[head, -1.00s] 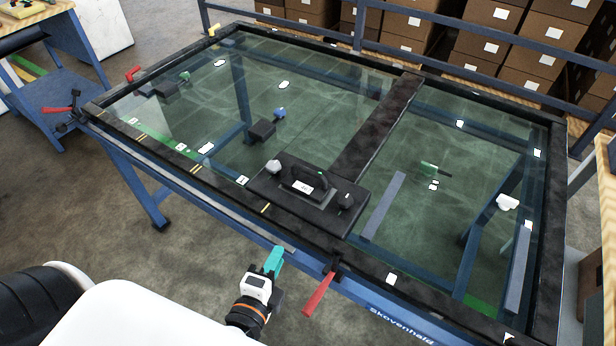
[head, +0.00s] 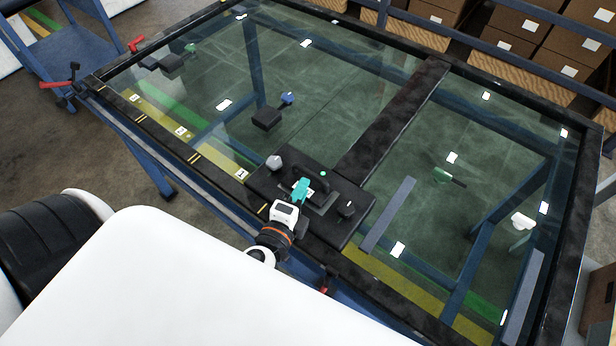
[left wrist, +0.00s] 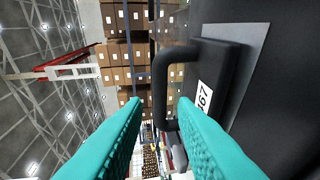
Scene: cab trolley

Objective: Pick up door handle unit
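The door handle unit (head: 322,204) is a black grip-shaped piece with a white label, on a dark panel (head: 345,233) at the near edge of the glazed frame. My left gripper (head: 304,182), with teal fingers, is over this panel and partly covers the unit. In the left wrist view the unit's black handle (left wrist: 177,75) and its label, ending in "67", stand just ahead, right of centre. My right gripper is not in view.
A grey-white knob (head: 274,162) and a dark knob (head: 346,209) sit on the panel beside the unit. A dark crossbar (head: 395,115) runs back over the glass (head: 330,80). Red clamp levers (head: 58,85) stick out at the frame's left corner. Boxes (head: 520,35) stand behind.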

